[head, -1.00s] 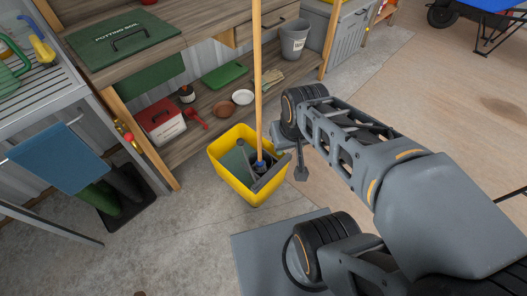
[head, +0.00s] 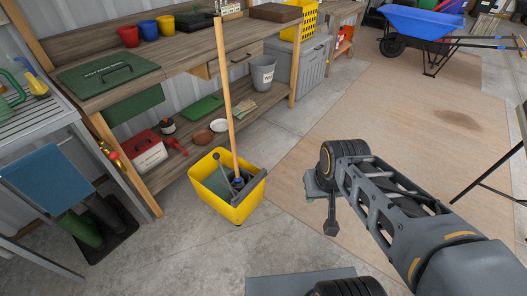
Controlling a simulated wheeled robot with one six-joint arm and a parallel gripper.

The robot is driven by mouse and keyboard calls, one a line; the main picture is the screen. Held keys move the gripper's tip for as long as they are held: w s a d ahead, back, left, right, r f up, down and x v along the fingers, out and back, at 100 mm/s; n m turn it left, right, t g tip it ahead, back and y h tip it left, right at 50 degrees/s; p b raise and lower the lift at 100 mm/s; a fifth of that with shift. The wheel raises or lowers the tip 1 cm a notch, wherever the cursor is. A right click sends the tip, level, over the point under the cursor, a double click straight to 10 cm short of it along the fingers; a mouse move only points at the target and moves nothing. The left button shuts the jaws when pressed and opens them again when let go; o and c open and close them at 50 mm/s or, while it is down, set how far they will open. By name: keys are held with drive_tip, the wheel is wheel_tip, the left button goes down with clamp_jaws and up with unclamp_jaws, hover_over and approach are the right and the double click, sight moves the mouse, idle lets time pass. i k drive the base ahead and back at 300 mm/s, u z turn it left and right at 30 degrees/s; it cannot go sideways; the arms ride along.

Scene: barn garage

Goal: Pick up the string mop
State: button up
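The string mop (head: 226,105) stands in a yellow bucket (head: 238,213) on the concrete floor, left of the picture's middle. Its long wooden handle rises almost upright, leaning slightly left at the top. The mop's head is down inside the bucket, mostly hidden, with a blue part at the handle's foot. A dark grey wringer part sits on the bucket. My gripper (head: 330,228) hangs at the end of my arm, right of the bucket and apart from the mop. It points down and shows edge-on, so its opening is unclear. I see nothing held in it.
A wooden workbench (head: 180,60) with a lower shelf stands behind the bucket. Boots (head: 85,230) stand on a dark mat. A blue wheelbarrow (head: 420,22) is far right. Floor right of the bucket is open.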

sight(239, 182)
drive_tip(key=z, duration=1.25)
drive_tip(key=i, duration=1.35)
drive_tip(key=u, duration=2)
